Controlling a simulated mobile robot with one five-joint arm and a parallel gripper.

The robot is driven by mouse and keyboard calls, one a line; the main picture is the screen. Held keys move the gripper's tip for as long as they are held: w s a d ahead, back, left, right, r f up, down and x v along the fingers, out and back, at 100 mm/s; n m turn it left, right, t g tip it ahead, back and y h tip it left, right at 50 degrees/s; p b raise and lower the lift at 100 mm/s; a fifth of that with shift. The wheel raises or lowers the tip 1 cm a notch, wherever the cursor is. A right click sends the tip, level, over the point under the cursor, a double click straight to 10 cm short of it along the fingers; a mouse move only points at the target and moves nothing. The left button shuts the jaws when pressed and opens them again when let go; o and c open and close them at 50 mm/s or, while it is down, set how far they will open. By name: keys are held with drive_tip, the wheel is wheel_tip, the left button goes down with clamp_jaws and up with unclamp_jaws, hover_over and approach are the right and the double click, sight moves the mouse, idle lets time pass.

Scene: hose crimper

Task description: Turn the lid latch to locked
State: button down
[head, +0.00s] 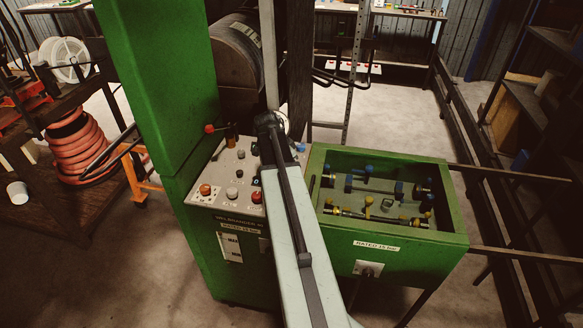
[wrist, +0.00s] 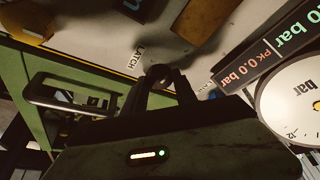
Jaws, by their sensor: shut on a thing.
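In the wrist view, my gripper (wrist: 160,80) is shut on a small dark latch knob (wrist: 158,70), which shows only partly between and beyond the fingertips. The printed word LATCH (wrist: 138,57) is on the pale panel just left of it. The knob's turn position cannot be read, and no locked mark is legible. In the head view, my arm reaches over the sloped control panel (head: 231,172) of the green machine, and hides the latch and my fingertips.
A round gauge (wrist: 296,100) and a display reading PK 0.0 bar (wrist: 240,72) stand close right of my gripper. A metal handle (wrist: 62,82) is at left. A green open box (head: 452,205) with blue and yellow fittings adjoins the panel. A red-knobbed lever (head: 210,128) stands up.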

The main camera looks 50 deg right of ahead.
drive_tip(key=shift+s, duration=0.2)
drive_tip(key=c, duration=1)
unclamp_jaws()
drive_tip(key=shift+d, duration=0.1)
drive_tip(key=shift+w, duration=0.1)
drive_tip(key=p+v, duration=0.7)
drive_tip(key=shift+r, duration=0.35)
